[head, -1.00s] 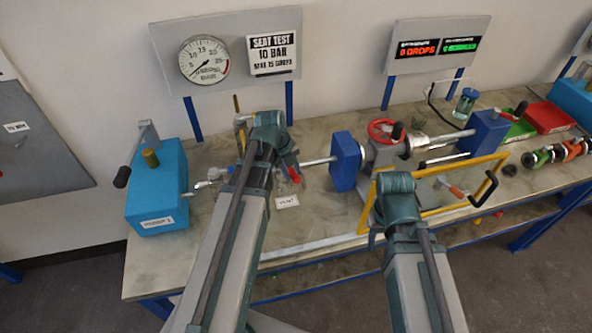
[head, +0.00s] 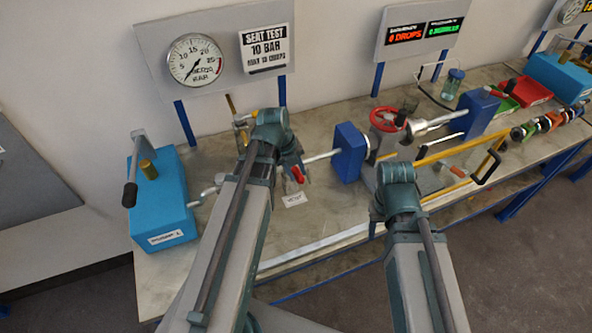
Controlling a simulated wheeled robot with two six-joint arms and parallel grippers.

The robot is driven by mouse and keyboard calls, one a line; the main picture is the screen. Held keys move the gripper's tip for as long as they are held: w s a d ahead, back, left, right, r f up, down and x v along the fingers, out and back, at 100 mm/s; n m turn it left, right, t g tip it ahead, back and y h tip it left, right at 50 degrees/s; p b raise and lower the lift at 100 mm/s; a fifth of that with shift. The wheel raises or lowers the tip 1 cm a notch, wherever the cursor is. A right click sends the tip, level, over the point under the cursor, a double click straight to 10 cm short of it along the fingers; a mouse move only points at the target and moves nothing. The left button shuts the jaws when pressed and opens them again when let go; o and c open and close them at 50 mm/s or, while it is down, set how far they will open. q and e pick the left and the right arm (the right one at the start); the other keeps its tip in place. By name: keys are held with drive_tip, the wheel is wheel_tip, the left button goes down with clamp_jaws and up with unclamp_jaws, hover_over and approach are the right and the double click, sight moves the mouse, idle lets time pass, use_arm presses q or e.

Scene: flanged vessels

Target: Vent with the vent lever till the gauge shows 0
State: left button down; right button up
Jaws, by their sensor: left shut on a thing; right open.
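The round pressure gauge (head: 196,60) is on the grey back board. Its needle points down and left, at the low end of the scale; the exact figure is too small to read. The red vent lever (head: 298,174) is above the small white label (head: 294,199) on the bench. My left gripper (head: 293,167) is shut on the vent lever, and its jaws and arm partly cover it. My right gripper (head: 376,218) is open and empty in front of the yellow frame, mostly hidden by its own wrist.
A blue pump box (head: 160,205) with a lever stands at the left. A blue flange block (head: 349,152) and a red handwheel (head: 387,119) stand behind the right wrist. A yellow frame (head: 450,150) reaches rightward. Bare bench lies in front of the label.

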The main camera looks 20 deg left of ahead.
use_arm(q)
drive_tip(key=c, duration=0.6)
unclamp_jaws()
drive_tip(key=shift+r, duration=0.1)
drive_tip(key=p+v, duration=1.3)
drive_tip(key=shift+s+a+r, duration=0.1)
drive_tip(key=shift+a+r, duration=0.05)
drive_tip(key=shift+r, duration=0.15)
